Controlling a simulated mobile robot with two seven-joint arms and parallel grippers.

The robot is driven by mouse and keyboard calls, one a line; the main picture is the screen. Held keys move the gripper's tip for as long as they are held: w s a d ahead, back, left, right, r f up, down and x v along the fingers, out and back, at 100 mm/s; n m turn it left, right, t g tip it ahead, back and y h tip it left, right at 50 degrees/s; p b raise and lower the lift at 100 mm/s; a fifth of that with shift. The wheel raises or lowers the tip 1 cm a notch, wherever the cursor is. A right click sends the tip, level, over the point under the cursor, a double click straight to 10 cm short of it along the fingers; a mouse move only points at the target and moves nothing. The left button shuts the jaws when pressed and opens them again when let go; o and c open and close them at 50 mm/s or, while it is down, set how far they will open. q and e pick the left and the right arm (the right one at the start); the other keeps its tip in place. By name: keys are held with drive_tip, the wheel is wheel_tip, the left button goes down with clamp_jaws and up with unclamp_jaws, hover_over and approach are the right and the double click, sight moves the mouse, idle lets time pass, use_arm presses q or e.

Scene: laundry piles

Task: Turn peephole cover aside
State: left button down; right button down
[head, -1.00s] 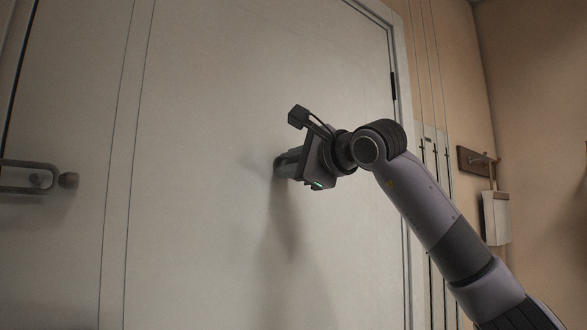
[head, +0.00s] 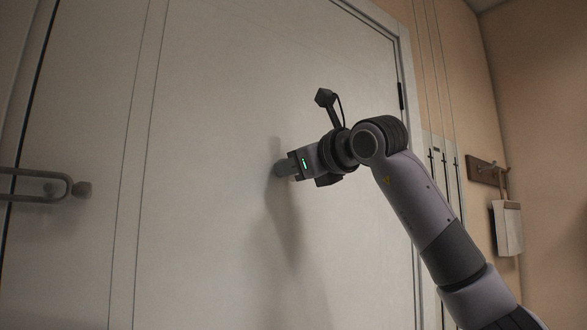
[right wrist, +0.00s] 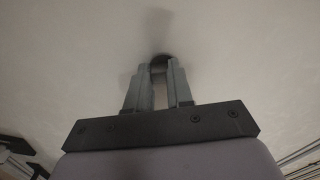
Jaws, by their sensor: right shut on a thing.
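The peephole cover (head: 279,171) is a small dark rounded piece on the pale door (head: 215,120). It also shows in the right wrist view as a dark round spot (right wrist: 160,59) just beyond my fingertips. My right gripper (head: 286,168) reaches the door from the right, with its fingers shut on the cover. In the right wrist view the gripper's two grey fingers (right wrist: 159,72) stand on both sides of it, with a narrow gap between them. The fingers hide much of the cover, so its exact angle is unclear. My left gripper is not in view.
A door handle (head: 35,185) with a round knob sticks out at the far left. A door hinge (head: 401,95) is at the right edge of the door. A wall hook board (head: 484,171) with a hanging pale item (head: 507,228) is on the tan wall at right.

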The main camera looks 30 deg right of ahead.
drive_tip(key=shift+r+m, duration=0.1)
drive_tip(key=shift+m, duration=0.3)
drive_tip(key=shift+a, duration=0.1)
drive_tip(key=c, duration=1)
unclamp_jaws()
drive_tip(key=s+b, duration=0.2)
drive_tip(key=s, duration=0.5)
drive_tip(key=shift+d, duration=0.3)
drive_tip(key=shift+s, duration=0.1)
